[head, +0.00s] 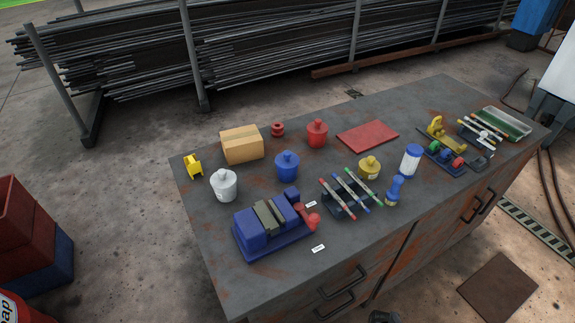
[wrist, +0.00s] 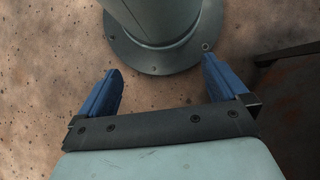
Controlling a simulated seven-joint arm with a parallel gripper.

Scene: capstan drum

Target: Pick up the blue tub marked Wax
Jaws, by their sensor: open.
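A blue tub (head: 287,166) with a knobbed lid stands upright on the workbench in the head view, behind the blue vise and in front of the cardboard box and red tub. Any marking on it is too small to read. My gripper (wrist: 162,65) shows in the wrist view with its two blue fingers wide apart and nothing between them. It is over the concrete floor by a grey round column base, away from the tub. The blue tub is not in the wrist view.
On the workbench (head: 265,285), a white tub (head: 223,184), red tub (head: 317,133), yellow tub (head: 369,167), cardboard box (head: 242,145) and blue vise (head: 265,226) surround the blue tub. A pen rack (head: 349,204) stands to its right. A red mat (head: 368,136) lies behind.

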